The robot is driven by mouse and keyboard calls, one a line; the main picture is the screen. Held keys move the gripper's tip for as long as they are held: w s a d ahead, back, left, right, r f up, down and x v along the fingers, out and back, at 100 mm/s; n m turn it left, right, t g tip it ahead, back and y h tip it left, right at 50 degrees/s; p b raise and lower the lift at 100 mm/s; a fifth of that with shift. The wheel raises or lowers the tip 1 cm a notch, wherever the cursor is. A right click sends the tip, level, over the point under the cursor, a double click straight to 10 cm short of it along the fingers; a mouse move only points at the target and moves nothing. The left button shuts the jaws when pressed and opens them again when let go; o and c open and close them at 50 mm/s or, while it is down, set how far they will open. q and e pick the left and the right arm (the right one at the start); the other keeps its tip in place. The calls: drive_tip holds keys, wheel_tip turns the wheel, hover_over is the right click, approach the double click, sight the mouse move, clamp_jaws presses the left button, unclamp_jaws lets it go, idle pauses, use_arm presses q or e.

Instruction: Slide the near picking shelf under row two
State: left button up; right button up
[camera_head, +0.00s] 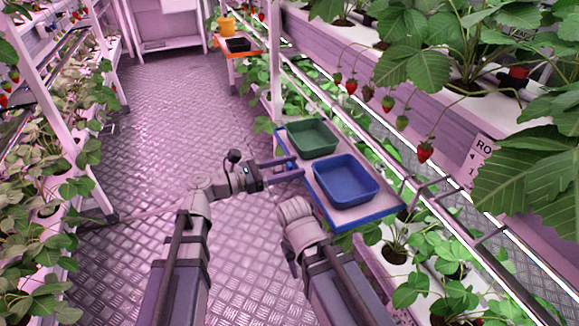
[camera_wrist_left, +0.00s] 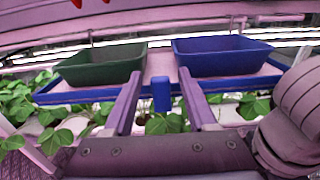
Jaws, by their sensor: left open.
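The near picking shelf (camera_head: 345,213) is a flat, pale board with a blue edge, beside the plant rack at centre right. It carries a green bin (camera_head: 312,138) and a blue bin (camera_head: 345,180). In the left wrist view its blue front edge (camera_wrist_left: 75,97) runs across, with a blue handle (camera_wrist_left: 161,95) sticking out. My left gripper (camera_head: 294,168) is at the shelf's aisle side. In its wrist view the fingers (camera_wrist_left: 160,84) are apart, one on each side of the handle, with gaps visible. My right arm is folded near the shelf's near corner; its gripper does not show.
A row sign (camera_head: 480,160) on the right rack is partly covered by leaves. Rails (camera_head: 440,213) run along that rack; strawberries hang above. The aisle floor (camera_head: 165,120) is clear.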

use_arm(q)
drive_tip(key=shift+a, duration=0.1)
drive_tip(key=v, duration=0.7)
drive_tip(key=shift+a, duration=0.3)
drive_tip(key=shift+s, duration=0.1)
